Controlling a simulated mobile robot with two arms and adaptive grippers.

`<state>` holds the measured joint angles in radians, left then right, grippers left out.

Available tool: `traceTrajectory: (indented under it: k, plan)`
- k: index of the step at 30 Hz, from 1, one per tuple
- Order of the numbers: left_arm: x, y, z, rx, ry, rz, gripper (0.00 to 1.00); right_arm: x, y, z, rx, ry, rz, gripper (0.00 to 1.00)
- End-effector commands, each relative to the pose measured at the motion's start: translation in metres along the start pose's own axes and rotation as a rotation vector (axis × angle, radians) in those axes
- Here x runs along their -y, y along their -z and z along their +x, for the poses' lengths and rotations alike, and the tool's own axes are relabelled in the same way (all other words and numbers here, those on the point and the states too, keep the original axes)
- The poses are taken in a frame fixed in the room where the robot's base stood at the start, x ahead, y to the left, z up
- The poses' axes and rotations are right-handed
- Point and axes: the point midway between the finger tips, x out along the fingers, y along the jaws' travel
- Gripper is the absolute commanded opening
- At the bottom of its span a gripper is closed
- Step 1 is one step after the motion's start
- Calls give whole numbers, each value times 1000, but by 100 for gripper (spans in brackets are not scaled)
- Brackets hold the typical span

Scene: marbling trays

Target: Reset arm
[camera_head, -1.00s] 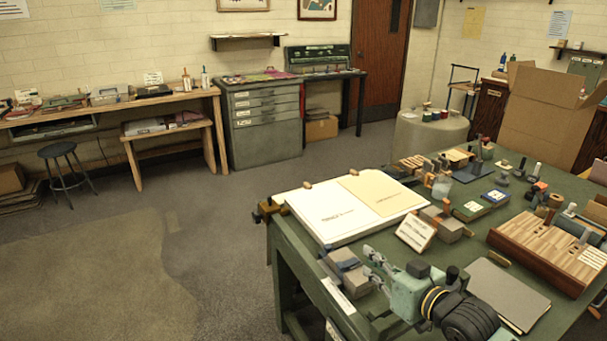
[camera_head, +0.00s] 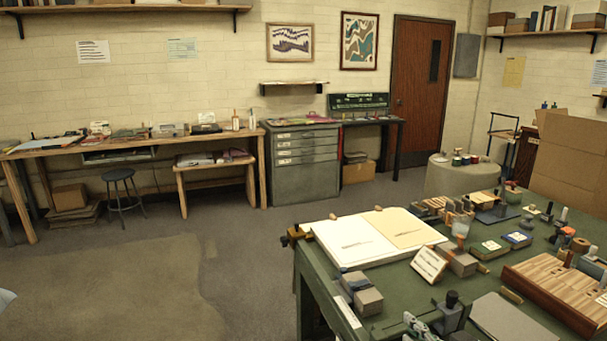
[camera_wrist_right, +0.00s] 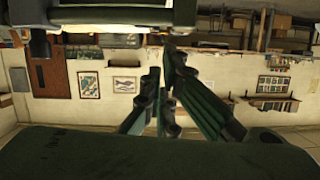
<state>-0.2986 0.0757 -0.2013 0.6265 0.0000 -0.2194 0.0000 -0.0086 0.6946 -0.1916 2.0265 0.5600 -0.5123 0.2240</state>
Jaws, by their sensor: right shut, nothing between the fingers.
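My right gripper (camera_head: 414,326) shows at the bottom edge of the head view, cut off by the frame, in front of the green workbench (camera_head: 312,282). In the right wrist view my right gripper's dark fingers (camera_wrist_right: 166,98) are together with nothing between them. That view is upside down and shows the far wall behind the fingers. My left gripper does not show; a small pale piece at the head view's left edge is too cut off to tell.
An open white book or folder (camera_head: 345,246), grey blocks (camera_head: 362,293), a small sign card (camera_head: 429,264) and a slotted wooden rack (camera_head: 560,290) are on the workbench. A black stool (camera_head: 118,175) stands by the back left table. The floor (camera_head: 120,270) at left is clear.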

Motion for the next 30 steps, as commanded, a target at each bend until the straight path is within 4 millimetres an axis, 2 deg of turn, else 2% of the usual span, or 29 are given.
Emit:
traceTrajectory:
  k: [8, 14, 17, 21, 24, 30]
  plan:
    - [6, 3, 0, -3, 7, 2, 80, 28, -54, -14, 141, -14, -11, 0]
    - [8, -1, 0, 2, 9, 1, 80, 56, -110, -41, 312, -44, -22, 0]
    - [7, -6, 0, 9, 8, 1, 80, 70, -141, -63, 418, -68, -23, 0]
    - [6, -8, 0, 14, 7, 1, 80, 87, -181, -103, 579, -108, -17, 0]
    - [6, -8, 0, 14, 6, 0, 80, 96, -203, -133, 686, -138, -6, 0]
    - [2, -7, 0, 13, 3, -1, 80, 110, -233, -188, 869, -188, 24, 0]
